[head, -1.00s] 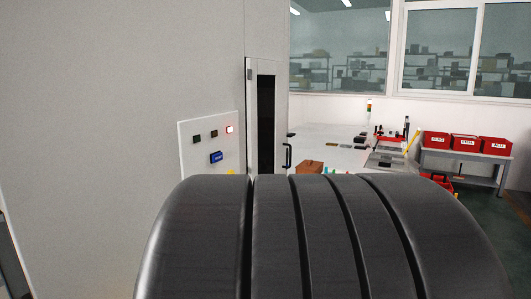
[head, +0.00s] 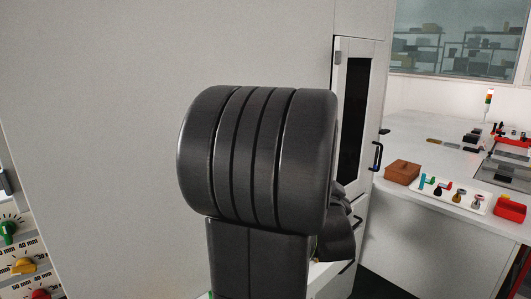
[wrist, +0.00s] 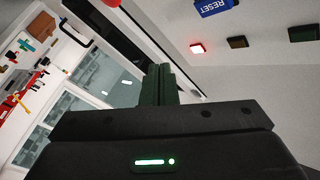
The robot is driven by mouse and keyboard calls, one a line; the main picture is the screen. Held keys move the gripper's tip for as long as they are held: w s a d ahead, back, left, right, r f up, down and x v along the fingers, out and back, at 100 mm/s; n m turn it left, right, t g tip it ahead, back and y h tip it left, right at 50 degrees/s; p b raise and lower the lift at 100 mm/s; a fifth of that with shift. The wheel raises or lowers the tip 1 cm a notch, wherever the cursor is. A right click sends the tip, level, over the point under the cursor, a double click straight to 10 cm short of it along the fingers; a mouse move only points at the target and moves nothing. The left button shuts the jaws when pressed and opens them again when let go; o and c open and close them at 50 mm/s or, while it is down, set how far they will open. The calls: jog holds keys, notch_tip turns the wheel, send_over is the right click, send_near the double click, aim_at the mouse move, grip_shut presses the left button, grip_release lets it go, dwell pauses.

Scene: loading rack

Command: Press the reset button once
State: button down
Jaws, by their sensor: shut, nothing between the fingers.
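The blue reset button (wrist: 213,7), lettered RESET, is at the top edge of the wrist view, partly cut off, on a pale panel that appears upside down. A lit red square lamp (wrist: 197,48) and two dark squares, one brownish (wrist: 238,42) and one dark green (wrist: 304,33), sit below it in that picture. My gripper (wrist: 158,70) is shut and empty. Its fingertips show to the left of and below the button, apart from it in the picture; the depth gap is unclear. In the head view my arm hides the panel, the button and the gripper.
A cabinet door with a dark window (head: 354,110) stands right of my arm. A worktable (head: 420,200) at right bears a brown box (head: 402,172), a tray of coloured parts (head: 452,194) and a red bin (head: 510,208). Knobs, one green (head: 8,230), are at the left edge.

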jog(key=shift+w+a+r+y, duration=0.2)
jog(key=shift+w+r+y, duration=0.15)
jog(key=shift+r, duration=0.2)
jog(key=w+a+p, duration=0.1)
jog(key=w+a, duration=0.4)
jog(key=w, duration=0.2)
jog(key=shift+a, duration=0.25)
jog(key=shift+a, duration=0.1)
dwell(1.9)
jog(key=shift+w+a+b, duration=0.2)
jog(key=shift+w+b, duration=0.1)
jog(key=shift+b, duration=0.05)
